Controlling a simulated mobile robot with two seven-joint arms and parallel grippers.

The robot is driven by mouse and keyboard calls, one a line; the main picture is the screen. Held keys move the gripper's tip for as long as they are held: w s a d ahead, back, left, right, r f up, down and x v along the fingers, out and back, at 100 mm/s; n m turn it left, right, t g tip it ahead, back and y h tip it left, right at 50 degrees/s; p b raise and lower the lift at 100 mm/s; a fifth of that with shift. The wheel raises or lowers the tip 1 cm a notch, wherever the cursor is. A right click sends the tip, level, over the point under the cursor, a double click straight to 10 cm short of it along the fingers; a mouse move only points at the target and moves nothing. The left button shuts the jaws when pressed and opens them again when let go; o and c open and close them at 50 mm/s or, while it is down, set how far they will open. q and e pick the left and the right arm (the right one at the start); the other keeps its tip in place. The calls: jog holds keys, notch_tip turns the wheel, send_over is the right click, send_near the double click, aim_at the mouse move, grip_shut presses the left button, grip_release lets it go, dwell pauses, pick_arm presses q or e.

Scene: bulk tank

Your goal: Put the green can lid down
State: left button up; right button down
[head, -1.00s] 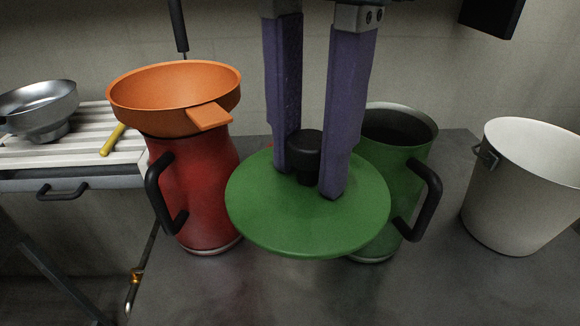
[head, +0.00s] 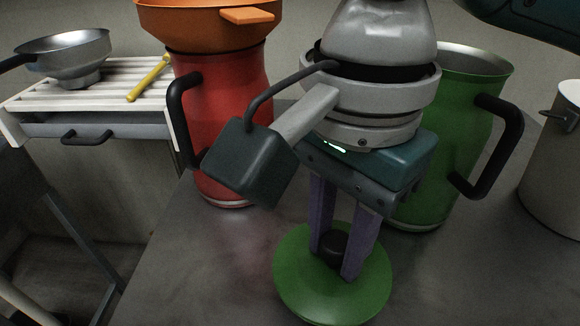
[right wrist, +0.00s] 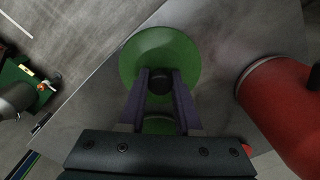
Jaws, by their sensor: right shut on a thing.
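The green can lid (head: 298,283) is a flat round disc with a black knob (head: 333,242) on top. It lies level, low over or on the grey bench top near its front; I cannot tell if it touches. My right gripper (head: 333,262) points down with its purple fingers shut on the knob. The lid (right wrist: 150,47) and the right gripper (right wrist: 161,80) also show in the right wrist view. The open green can (head: 465,115) stands behind and to the right, partly hidden by my right arm. My left gripper is not in view.
A red can (head: 228,125) with an orange funnel (head: 200,22) on top stands behind left. A pale bucket (head: 552,175) stands at the right edge. A metal funnel (head: 65,50) and a yellow stick (head: 150,78) lie on a slatted rack. The bench (head: 205,265) left of the lid is clear.

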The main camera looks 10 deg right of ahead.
notch_tip(320, 180, down, 3)
jog(key=shift+r+b, duration=0.1)
jog(key=shift+b, duration=0.25)
jog(key=c, duration=0.6)
grip_release()
